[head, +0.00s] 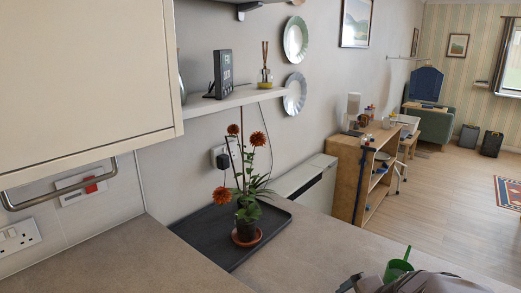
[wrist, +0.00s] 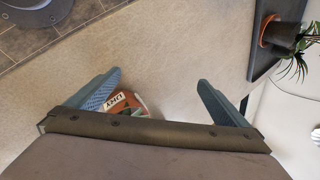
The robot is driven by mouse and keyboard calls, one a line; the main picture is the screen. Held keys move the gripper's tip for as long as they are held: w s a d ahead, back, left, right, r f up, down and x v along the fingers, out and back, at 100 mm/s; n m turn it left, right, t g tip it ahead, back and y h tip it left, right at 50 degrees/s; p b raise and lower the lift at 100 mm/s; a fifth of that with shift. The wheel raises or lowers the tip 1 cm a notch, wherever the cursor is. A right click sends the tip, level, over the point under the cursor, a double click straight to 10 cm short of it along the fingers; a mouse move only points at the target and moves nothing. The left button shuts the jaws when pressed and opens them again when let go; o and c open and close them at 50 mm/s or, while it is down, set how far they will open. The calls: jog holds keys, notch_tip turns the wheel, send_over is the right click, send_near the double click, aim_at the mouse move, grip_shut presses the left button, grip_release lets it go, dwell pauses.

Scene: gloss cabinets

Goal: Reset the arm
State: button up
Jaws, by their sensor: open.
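My gripper (wrist: 158,82) is open in the wrist view, its two blue-grey fingers spread wide over the beige worktop. Nothing is held between them. In the head view only a dark part of my arm (head: 425,284) shows at the bottom edge, and the fingers cannot be made out clearly there. A small red-orange packet (wrist: 123,103) with a white label lies beside the left finger in the wrist view, partly hidden by the gripper body.
A potted plant with orange flowers (head: 247,215) stands on a dark tray (head: 211,238); its pot also shows in the wrist view (wrist: 279,33). A green object (head: 398,264) is close to my arm. A wall cabinet (head: 80,80) hangs at left; a shelf (head: 235,99) is behind.

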jog(key=s+a+f+n+g+h+b, duration=0.1)
jog(key=s+a+f+n+g+b, duration=0.55)
jog(key=s+a+f+n, duration=0.85)
notch_tip(320, 180, up, 19)
jog(key=w+d+p, duration=0.1)
jog(key=d+p, duration=0.1)
jog(key=p, duration=1.5)
jog(key=shift+d+t, duration=0.15)
jog(key=shift+t, duration=0.3)
jog(key=shift+f, duration=0.2)
notch_tip(320, 180, down, 40)
jog(key=b, duration=4)
jog(key=shift+f, duration=0.15)
